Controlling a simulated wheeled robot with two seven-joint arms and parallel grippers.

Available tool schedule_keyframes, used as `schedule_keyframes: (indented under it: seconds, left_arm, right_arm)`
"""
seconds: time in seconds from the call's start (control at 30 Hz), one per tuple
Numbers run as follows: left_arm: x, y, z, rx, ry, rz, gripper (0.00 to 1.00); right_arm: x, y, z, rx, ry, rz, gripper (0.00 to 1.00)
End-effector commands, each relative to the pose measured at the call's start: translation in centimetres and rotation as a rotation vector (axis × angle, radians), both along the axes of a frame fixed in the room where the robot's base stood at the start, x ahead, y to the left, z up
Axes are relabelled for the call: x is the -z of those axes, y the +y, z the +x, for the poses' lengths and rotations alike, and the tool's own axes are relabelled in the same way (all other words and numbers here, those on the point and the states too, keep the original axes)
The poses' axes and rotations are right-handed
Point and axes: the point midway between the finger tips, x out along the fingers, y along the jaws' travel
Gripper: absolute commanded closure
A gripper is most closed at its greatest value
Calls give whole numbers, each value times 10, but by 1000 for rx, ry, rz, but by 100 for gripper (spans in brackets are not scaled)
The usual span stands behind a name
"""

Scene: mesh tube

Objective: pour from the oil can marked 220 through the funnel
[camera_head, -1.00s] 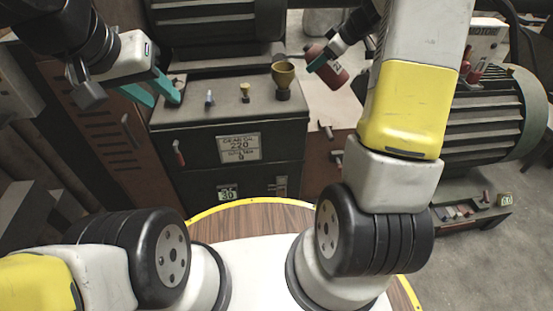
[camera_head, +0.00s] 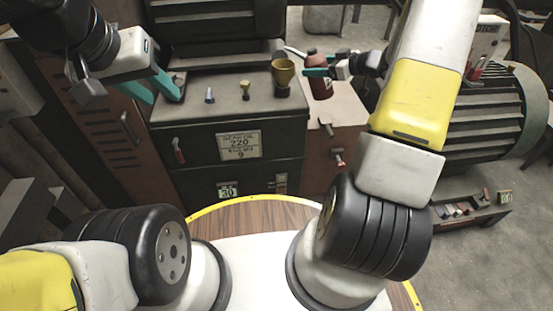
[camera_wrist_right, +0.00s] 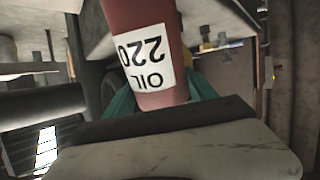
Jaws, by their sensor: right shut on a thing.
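The red oil can (camera_head: 320,84) stands upright just right of the funnel, its pale spout (camera_head: 293,50) reaching left above the funnel's rim. The brass funnel (camera_head: 283,71) stands upright on the back right of the dark gear oil box top (camera_head: 215,109). My right gripper (camera_head: 316,72) is shut on the oil can from the right. In the right wrist view, the can (camera_wrist_right: 150,50) shows a white "OIL 220" label, upside down. My left gripper (camera_head: 155,88) has its teal fingers apart above the box's left edge. Whether oil flows cannot be seen.
A brown cabinet (camera_head: 345,125) is to the right. A large finned motor (camera_head: 490,110) stands farther right. The front of the box top is clear.

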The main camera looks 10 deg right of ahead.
Motion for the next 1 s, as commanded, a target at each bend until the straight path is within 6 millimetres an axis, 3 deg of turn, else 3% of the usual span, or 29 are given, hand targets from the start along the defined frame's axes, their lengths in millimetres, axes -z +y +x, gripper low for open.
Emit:
schedule_keyframes:
  seconds: [0.37, 1.0]
  left_arm:
    - [0, 0, 0, 0, 0, 0, 64]
    - [0, 0, 0, 0, 0, 0, 64]
  right_arm:
    - [-4, 0, 1, 0, -16, 15, 84]
    - [-59, 1, 1, -1, -14, 14, 84]
